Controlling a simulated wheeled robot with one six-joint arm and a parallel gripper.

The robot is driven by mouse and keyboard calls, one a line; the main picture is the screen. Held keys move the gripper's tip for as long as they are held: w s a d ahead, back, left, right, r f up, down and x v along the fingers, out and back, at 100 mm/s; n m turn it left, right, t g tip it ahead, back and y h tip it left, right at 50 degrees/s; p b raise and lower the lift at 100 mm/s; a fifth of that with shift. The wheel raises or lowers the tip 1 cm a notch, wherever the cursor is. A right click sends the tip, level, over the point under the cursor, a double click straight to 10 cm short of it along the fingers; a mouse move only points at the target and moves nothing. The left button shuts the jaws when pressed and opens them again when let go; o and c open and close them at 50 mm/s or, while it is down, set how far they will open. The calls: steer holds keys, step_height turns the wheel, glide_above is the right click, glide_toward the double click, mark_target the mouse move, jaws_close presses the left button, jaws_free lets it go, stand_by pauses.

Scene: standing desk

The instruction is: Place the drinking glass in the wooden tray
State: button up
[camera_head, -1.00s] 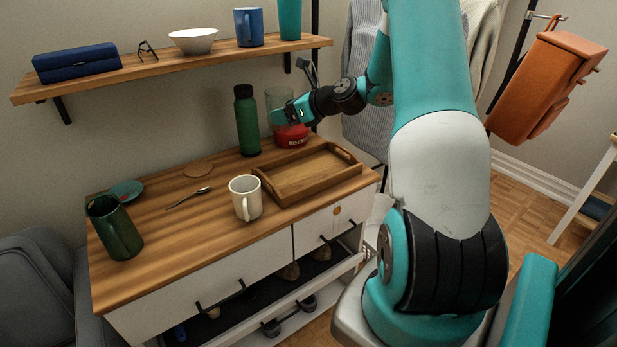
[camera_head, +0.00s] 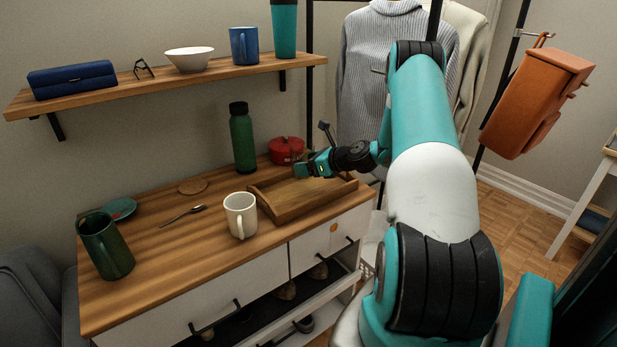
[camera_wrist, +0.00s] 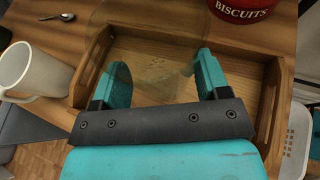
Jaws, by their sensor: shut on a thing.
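The drinking glass (camera_wrist: 160,70) is clear and faint; in the wrist view it shows between the two teal fingers of my gripper (camera_wrist: 165,76). My gripper is shut on it, the fingers spread by its width. The wooden tray (camera_wrist: 88,62) lies beneath the glass, with its floor visible through it. In the head view my gripper (camera_head: 303,171) is over the back part of the tray (camera_head: 268,213). The glass is hard to make out there. I cannot tell whether its base touches the tray floor.
A red biscuit tin (camera_head: 286,150) stands just behind the tray, and a green bottle (camera_head: 242,140) stands back left. A cream mug (camera_head: 240,216) stands close to the tray's left side. A spoon (camera_head: 182,215) and dark green pitcher (camera_head: 106,246) are further left. A shelf (camera_head: 170,81) hangs above.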

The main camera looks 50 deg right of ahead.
steer(key=shift+f, duration=2.1)
steer(key=shift+f, duration=0.1)
steer(key=o, duration=1.1)
steer(key=shift+f, duration=0.1)
